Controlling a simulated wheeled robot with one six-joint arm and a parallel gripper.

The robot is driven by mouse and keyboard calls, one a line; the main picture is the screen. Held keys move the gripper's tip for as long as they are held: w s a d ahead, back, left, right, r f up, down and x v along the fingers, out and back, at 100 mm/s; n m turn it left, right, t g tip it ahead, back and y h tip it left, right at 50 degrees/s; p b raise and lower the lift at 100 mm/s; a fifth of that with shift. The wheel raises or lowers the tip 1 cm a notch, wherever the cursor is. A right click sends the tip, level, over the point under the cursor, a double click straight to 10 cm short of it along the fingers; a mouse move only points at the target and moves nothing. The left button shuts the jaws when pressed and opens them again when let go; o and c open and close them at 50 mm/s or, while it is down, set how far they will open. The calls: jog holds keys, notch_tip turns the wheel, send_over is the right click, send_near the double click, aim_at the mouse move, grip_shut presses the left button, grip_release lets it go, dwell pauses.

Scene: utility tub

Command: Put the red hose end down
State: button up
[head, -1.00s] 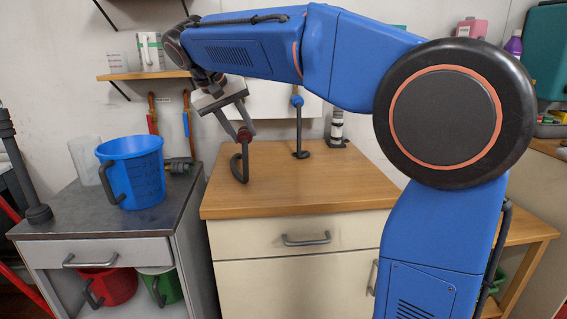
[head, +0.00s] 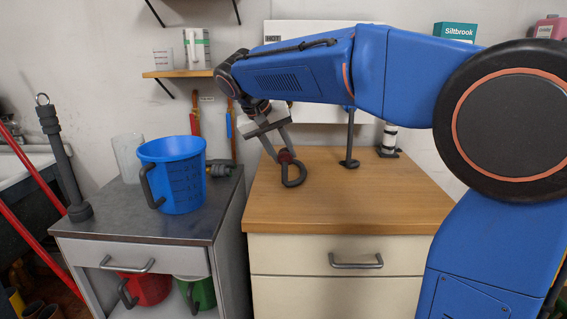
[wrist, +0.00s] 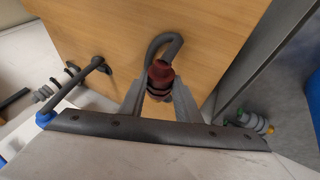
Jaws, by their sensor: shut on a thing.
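The red hose end (head: 286,157) is a dark red collar on a short grey hose that curls into a hook. My gripper (head: 284,154) is shut on it over the left part of the wooden worktop (head: 360,205). In the wrist view the red hose end (wrist: 160,72) sits between my two fingers (wrist: 158,92), with the grey curl beyond it over the wood. The curl hangs close to the worktop; I cannot tell whether it touches.
A grey stand with a round foot (head: 349,163) and a black-and-white cylinder (head: 389,140) are at the back of the worktop. A blue bucket (head: 183,180) stands on the grey cabinet (head: 120,215) to the left. The worktop's front and right are clear.

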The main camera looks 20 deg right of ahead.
aim_at(279, 158)
jog(key=shift+f, duration=1.55)
jog(key=shift+f, duration=0.6)
jog(key=o, duration=1.1)
jog(key=shift+o, duration=0.2)
jog(key=shift+r, duration=0.3)
jog(key=v, duration=1.2)
jog(key=shift+r, duration=0.3)
